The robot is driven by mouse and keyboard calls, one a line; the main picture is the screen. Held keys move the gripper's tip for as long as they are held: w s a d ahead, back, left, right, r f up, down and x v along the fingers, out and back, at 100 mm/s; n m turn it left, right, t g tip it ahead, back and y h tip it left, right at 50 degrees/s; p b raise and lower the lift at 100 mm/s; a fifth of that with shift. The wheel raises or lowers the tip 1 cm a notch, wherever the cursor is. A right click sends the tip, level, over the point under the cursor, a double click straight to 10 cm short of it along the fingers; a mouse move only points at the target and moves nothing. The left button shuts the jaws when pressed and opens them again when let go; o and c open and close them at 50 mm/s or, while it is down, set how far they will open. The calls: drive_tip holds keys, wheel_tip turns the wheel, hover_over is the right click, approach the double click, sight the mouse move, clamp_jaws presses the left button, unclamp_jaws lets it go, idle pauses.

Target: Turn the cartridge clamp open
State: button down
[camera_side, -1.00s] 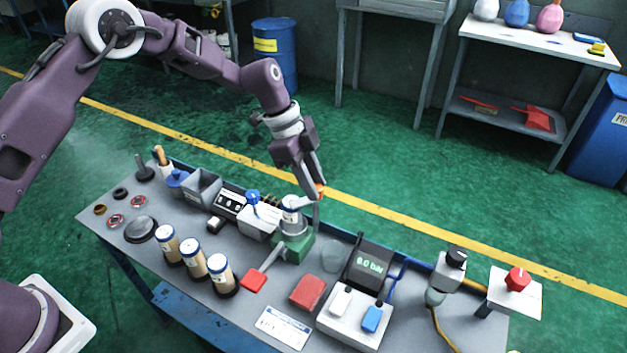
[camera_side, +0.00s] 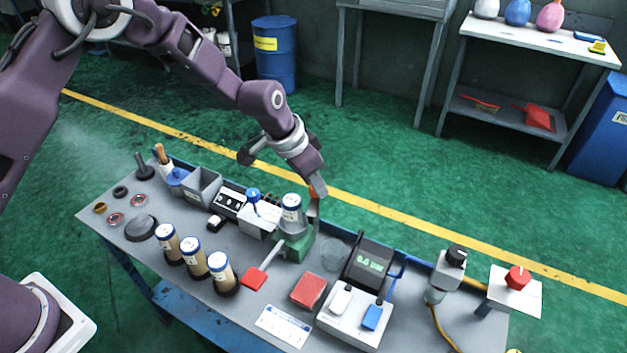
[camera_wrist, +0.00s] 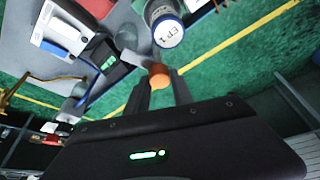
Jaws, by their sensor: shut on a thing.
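The cartridge (camera_side: 291,208), with a blue-and-white top, stands upright in the green-based clamp stand (camera_side: 302,246) in the side view. Its top, labelled "EP 1" (camera_wrist: 169,33), faces the wrist camera. My gripper (camera_side: 318,190) is right beside the cartridge, on its far right side, pointing down. In the wrist view the fingers (camera_wrist: 160,82) are shut on the clamp's orange knob (camera_wrist: 158,77). A grey lever arm runs from the knob; its joint at the clamp is partly hidden by the cartridge and my gripper.
Several cartridges, one of them (camera_side: 219,270), stand along the bench front. A red block (camera_side: 309,290), a pressure display (camera_side: 370,265) and a two-button box (camera_side: 354,320) are to the right. A grey bin (camera_side: 203,186) stands to the left.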

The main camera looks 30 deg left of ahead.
sight(313, 206)
drive_tip(key=n, duration=0.2)
drive_tip(key=n+y, duration=0.1)
drive_tip(key=n, duration=0.1)
drive_tip(key=shift+d+t+y, duration=0.2)
drive_tip(key=shift+t+y, duration=0.1)
drive_tip(key=shift+n+y, duration=0.8)
drive_tip(key=shift+n, duration=1.3)
drive_tip(key=c, duration=1.1)
unclamp_jaws()
drive_tip(key=v, duration=0.7)
